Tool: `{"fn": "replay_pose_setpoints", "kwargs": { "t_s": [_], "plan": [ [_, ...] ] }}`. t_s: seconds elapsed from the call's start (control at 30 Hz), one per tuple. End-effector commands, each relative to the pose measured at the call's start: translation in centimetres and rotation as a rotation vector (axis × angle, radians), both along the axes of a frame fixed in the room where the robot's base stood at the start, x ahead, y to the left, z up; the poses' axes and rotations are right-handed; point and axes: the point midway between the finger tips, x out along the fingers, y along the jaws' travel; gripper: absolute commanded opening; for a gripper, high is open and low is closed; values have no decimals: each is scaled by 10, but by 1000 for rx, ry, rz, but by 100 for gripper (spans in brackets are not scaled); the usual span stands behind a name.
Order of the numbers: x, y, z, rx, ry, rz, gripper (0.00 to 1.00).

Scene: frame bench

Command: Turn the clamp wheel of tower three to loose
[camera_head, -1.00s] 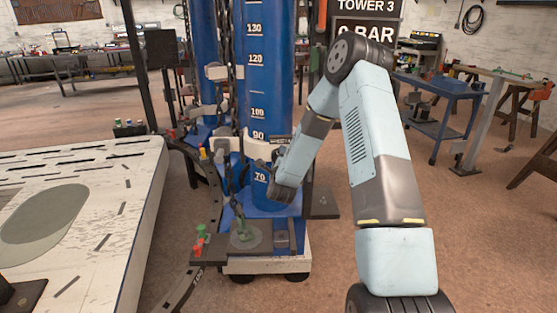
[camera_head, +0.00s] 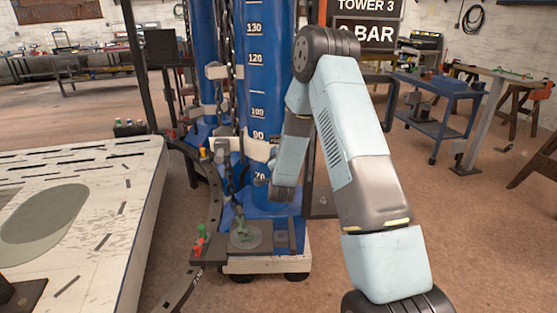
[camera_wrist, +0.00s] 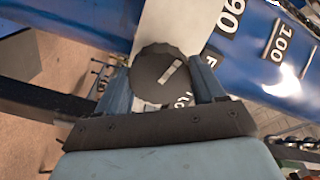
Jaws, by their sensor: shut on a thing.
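Tower three is the blue column (camera_head: 265,75) with white height marks, standing before a sign (camera_head: 366,20) reading TOWER 3. A white clamp collar (camera_head: 258,149) goes round it near the 90 mark. In the wrist view the clamp wheel (camera_wrist: 150,68) is a dark round knob with a pale bar mark, in front of the white collar (camera_wrist: 178,25). My gripper (camera_wrist: 162,85) has one finger on each side of the wheel and is shut on it. Lettering beside the wheel is partly covered and cannot be read.
A slotted white table (camera_head: 90,190) fills the left. A blue cart (camera_head: 440,100) stands at right.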

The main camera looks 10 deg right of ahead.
Motion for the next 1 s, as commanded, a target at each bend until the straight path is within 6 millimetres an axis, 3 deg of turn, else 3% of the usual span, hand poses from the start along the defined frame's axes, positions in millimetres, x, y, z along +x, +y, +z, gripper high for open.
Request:
{"fn": "replay_pose_setpoints", "kwargs": {
  "t_s": [0.03, 1.0],
  "plan": [
    [-1, 7, -2, -39, 15, 12, 38],
    [-1, 4, -4, -943, 202, 11, 38]
  ]
}}
